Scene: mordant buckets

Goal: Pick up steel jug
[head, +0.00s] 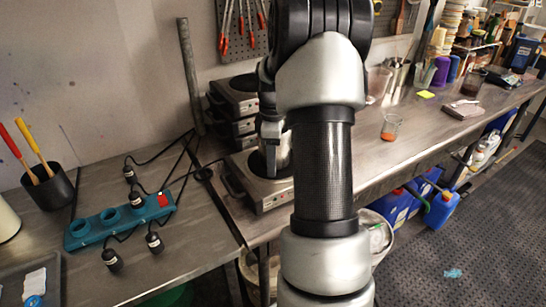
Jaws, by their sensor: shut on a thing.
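The steel jug (284,154) is at the single hot plate in the middle of the head view, mostly hidden behind my arm. Only a narrow strip of its shiny side shows. My gripper (270,138) is at the jug's left side, partly hidden by my arm, and is shut on the jug. The jug appears upright over the hot plate (261,190); I cannot tell whether its base touches the plate.
Stacked hot plates (233,105) stand behind, beside a leaning grey pipe (190,75). A teal power strip (120,222) with black plugs and cables lies left. A beaker of orange liquid (390,128) stands right. Blue canisters (396,208) are below the bench.

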